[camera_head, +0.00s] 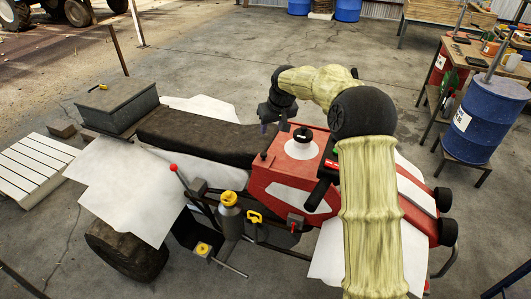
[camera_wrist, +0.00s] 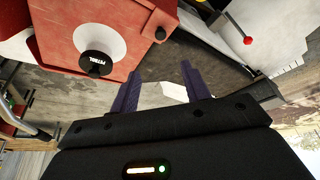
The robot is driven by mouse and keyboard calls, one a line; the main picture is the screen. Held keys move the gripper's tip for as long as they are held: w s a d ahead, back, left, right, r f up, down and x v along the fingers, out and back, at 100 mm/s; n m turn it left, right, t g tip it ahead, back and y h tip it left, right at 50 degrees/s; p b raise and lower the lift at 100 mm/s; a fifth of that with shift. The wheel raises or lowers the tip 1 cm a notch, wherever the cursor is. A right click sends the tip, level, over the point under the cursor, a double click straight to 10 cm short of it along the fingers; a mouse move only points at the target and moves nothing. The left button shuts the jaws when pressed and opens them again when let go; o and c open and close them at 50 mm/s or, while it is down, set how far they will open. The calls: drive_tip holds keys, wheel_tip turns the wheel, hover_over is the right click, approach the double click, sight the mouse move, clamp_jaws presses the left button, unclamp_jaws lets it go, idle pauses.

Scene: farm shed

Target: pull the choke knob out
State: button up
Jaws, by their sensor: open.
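No label marks a choke knob, so I cannot tell which control it is. A small black knob stands at the seat end of the red tank in the head view (camera_head: 264,155) and at the tank's edge in the wrist view (camera_wrist: 160,34). A red knob on a grey block (camera_head: 294,226) sits low on the machine's near side. My gripper (camera_head: 273,128) is open and empty above the seat, beside the tank. In the wrist view its dark fingers (camera_wrist: 160,80) are spread apart, with nothing between them, short of the black knob.
The black PETROL cap (camera_wrist: 96,62) stands on the red tank (camera_head: 285,179). A red-ball lever (camera_head: 174,168), a yellow valve handle (camera_head: 254,217) and white sheets (camera_head: 120,190) are on the near side. The dark seat (camera_head: 180,133) lies left of the tank. Blue drum (camera_head: 485,120) stands right.

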drive_tip(key=shift+s, duration=0.15)
drive_tip(key=p, duration=0.3)
approach(264, 154)
drive_tip(key=x, duration=0.8)
drive_tip(key=shift+f, duration=0.15)
